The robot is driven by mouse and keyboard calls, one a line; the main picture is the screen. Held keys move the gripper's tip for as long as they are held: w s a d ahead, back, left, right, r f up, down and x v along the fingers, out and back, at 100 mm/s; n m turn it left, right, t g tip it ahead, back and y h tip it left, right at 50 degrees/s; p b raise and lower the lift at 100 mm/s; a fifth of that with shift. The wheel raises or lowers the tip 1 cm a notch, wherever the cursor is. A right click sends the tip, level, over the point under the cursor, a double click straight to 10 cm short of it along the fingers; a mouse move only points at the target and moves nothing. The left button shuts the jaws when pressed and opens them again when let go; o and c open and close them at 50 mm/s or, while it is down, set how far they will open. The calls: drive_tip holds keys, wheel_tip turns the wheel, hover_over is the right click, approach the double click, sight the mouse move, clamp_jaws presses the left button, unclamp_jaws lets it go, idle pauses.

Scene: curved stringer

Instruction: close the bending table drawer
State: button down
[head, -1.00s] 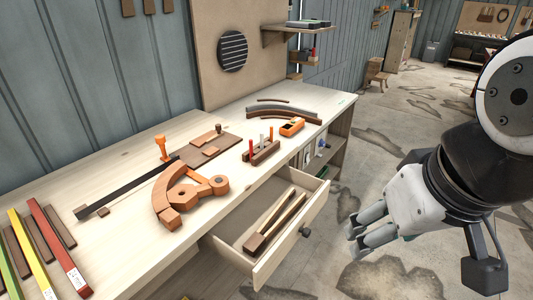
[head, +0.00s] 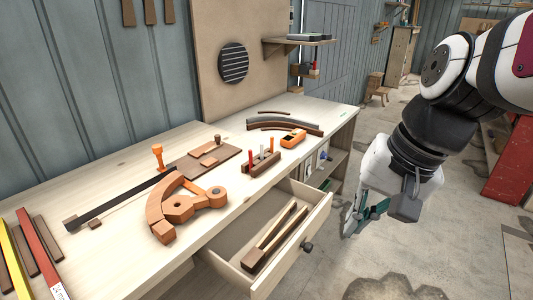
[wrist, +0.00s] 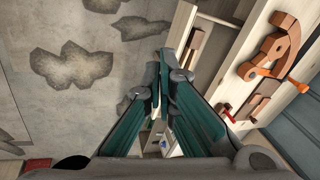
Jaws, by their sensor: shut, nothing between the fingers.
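The bending table drawer (head: 291,256) is pulled out from the front of the wooden table (head: 120,250). The drawer (wrist: 190,70) shows there just right of the fingertips, partly hidden by a finger.
The tabletop holds an orange curved jig (head: 170,209), an orange plane (head: 293,138) and a small rack (head: 262,162). Open shelves (head: 326,165) sit under the table's far end. The floor (head: 400,262) in front of the drawer is clear.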

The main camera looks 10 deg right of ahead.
sight(277, 201)
drive_tip(key=w+d+f+m+t+y+b, duration=0.1)
drive_tip(key=w+d+f+m+y+b, duration=0.15)
drive_tip(key=w+d+f+m, duration=0.5)
drive_tip(key=w+d+f+m+y+b, duration=0.1)
drive_tip(key=w+d+f+m+b, duration=0.2)
drive_tip(key=w+f, duration=0.5)
drive_tip(key=w+d+f+m+t+b, duration=0.3)
drive_tip(key=w+d+f+m+b, duration=0.1)
drive_tip(key=w+d+f+m, duration=0.65)
drive_tip(key=shift+y, duration=0.45)
drive_tip(key=shift+a+r+b+x, duration=0.15)
drive_tip(key=shift+b+x, duration=0.25)
drive_tip(key=shift+x, duration=1.75)
drive_tip(key=shift+a+r+b+x, duration=0.15)
drive_tip(key=shift+b+x, duration=0.2)
drive_tip(key=shift+x, duration=1.75)
drive_tip(key=shift+a+b+x, duration=0.1)
drive_tip(key=shift+b+x, duration=0.3)
drive_tip(key=shift+x, duration=1.75)
drive_tip(key=w+a, duration=1.6)
drive_tip(key=shift+w+a, duration=0.25)
drive_tip(key=shift+a, duration=0.1)
